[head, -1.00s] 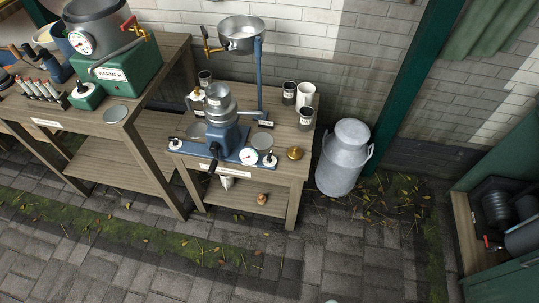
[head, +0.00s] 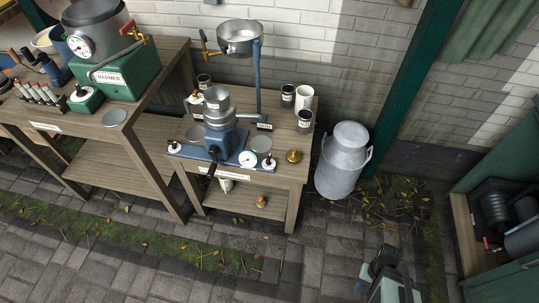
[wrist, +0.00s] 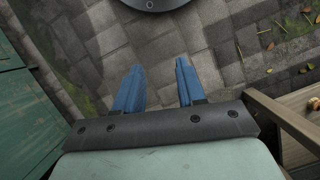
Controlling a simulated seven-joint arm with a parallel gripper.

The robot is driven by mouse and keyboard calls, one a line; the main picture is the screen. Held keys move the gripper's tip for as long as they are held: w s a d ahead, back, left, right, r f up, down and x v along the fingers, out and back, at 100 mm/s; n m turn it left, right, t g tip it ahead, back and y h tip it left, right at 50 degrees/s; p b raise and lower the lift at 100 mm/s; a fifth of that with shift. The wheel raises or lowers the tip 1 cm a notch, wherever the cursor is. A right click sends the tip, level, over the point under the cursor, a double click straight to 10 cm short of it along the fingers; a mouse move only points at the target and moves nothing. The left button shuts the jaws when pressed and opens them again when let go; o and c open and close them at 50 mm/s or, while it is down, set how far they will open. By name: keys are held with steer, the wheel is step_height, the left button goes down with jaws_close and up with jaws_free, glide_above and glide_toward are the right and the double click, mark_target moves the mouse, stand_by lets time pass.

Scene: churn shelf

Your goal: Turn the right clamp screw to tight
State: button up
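The right clamp screw (head: 268,163), a small dark knob on a round white dial, stands at the right front of the blue base plate (head: 229,157) of the separator on the small wooden bench. A similar left clamp screw (head: 174,147) stands at the plate's left end. Their exact settings are too small to read. My gripper (head: 366,277) is at the bottom right in the head view, over the paving and well apart from the bench. In the wrist view its two blue fingers (wrist: 158,88) are spread with nothing between them.
A white gauge (head: 248,159) sits just left of the right screw, and a brass weight (head: 293,156) to its right. The black crank handle (head: 212,169) juts over the bench front. A metal churn (head: 342,162) stands right of the bench.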

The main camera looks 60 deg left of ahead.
steer(key=w+a+r+n+t, duration=0.1)
steer(key=w+a+r, duration=0.1)
steer(key=a, duration=0.5)
steer(key=w+a+r+n+t, duration=0.1)
steer(key=a+r, duration=0.2)
steer(key=a, duration=0.3)
step_height(320, 180, up, 29)
steer(key=t+y, duration=0.1)
steer(key=y, duration=0.1)
glide_above(269, 158)
step_height(269, 158, down, 14)
steer(key=shift+a+r, duration=0.1)
steer(key=shift+r, duration=0.05)
jaws_close()
